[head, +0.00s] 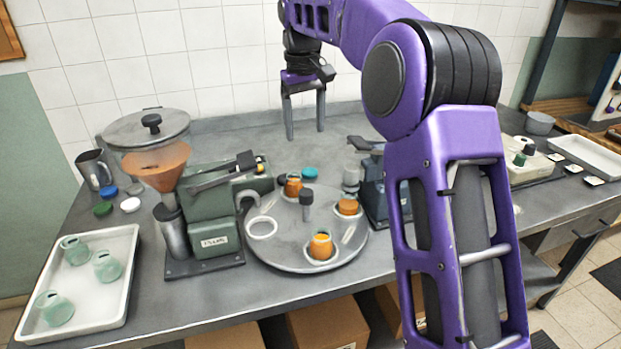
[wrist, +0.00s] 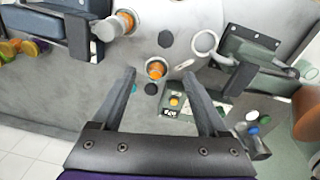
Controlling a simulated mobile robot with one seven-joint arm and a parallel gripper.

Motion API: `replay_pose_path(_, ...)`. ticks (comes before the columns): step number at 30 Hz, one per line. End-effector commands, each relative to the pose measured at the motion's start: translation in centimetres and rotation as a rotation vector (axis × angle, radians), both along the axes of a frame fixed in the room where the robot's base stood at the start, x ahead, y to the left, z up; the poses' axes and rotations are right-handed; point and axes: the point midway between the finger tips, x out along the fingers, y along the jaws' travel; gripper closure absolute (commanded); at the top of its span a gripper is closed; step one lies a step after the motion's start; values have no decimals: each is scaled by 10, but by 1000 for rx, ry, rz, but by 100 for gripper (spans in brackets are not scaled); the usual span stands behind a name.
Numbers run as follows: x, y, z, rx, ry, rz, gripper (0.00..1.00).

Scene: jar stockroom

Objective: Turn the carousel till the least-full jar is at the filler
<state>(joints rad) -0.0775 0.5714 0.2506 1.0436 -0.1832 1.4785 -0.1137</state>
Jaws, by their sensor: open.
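The carousel (head: 290,258) is a round grey turntable on the bench, with a dark upright post (head: 306,200) on it. Three jars with orange contents sit on it: a back jar (head: 293,185), a right jar (head: 347,205) and a front jar (head: 321,245). A white ring holder (head: 262,227) at its left is empty. The green filler (head: 212,205) with its orange-filled hopper stands at the left. Fill levels are too small to compare surely. My gripper (head: 304,136) is open and empty, above the bench behind the carousel. In the wrist view a jar (wrist: 156,68) shows between its fingers.
A white tray (head: 125,290) with several empty green jars lies at the front left. Coloured lids (head: 103,208) lie near the filler. A blue-grey machine (head: 372,190) stands right of the carousel. White trays (head: 590,160) lie far right. The bench behind the carousel is mostly clear.

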Motion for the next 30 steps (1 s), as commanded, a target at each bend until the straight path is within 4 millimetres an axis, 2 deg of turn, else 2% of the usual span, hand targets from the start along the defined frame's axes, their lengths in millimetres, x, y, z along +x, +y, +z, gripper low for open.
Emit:
replay_pose_path(7,-9,1,-13,28,79,51,24)
replay_pose_path(11,-10,1,-33,27,80,50,24)
replay_pose_path(24,-10,1,-128,26,80,49,24)
replay_pose_path(30,-10,1,-162,28,77,50,24)
